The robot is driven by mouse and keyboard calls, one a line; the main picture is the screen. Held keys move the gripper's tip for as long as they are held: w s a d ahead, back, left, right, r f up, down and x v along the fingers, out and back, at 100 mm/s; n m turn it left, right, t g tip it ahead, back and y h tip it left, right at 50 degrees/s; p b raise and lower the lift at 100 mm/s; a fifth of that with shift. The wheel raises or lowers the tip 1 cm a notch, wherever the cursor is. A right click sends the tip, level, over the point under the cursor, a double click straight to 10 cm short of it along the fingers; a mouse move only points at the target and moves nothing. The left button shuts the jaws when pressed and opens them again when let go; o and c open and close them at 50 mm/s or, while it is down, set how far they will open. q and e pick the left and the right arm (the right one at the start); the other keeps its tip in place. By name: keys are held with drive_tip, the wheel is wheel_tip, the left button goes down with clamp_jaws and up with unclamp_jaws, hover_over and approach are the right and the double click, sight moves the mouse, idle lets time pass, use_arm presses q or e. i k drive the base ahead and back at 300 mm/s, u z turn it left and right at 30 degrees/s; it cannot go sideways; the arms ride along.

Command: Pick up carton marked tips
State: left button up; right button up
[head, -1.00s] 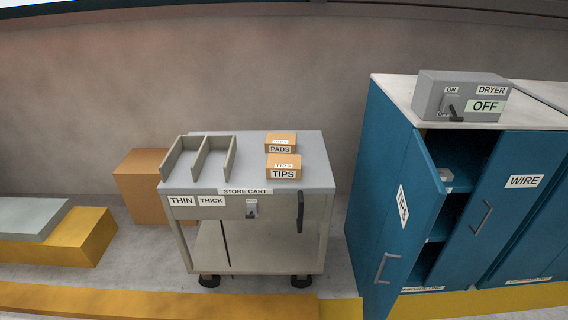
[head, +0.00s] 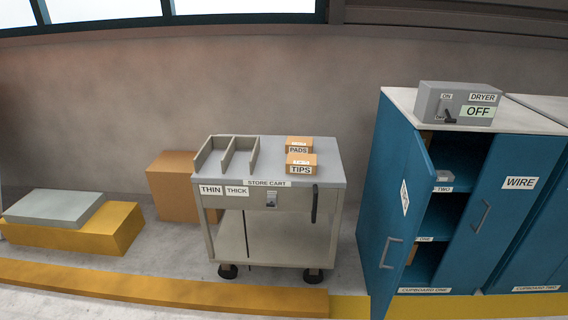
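The carton marked TIPS (head: 301,164) is a small orange-brown box with a white label. It sits on the grey top of the store cart (head: 330,172), near the front right. A like carton marked PADS (head: 299,146) stands just behind it. Neither of my grippers shows in the head view.
A divided holder marked THIN and THICK (head: 226,156) is on the cart's left. Blue cupboard one (head: 393,215) at right has its TIPS door swung out. A dryer box (head: 460,105) reading OFF stands on top. A brown box (head: 172,186) and yellow platform (head: 85,236) are left.

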sight(301, 163)
drive_tip(key=u, duration=0.6)
drive_tip(key=i, duration=0.9)
drive_tip(key=u, duration=0.25)
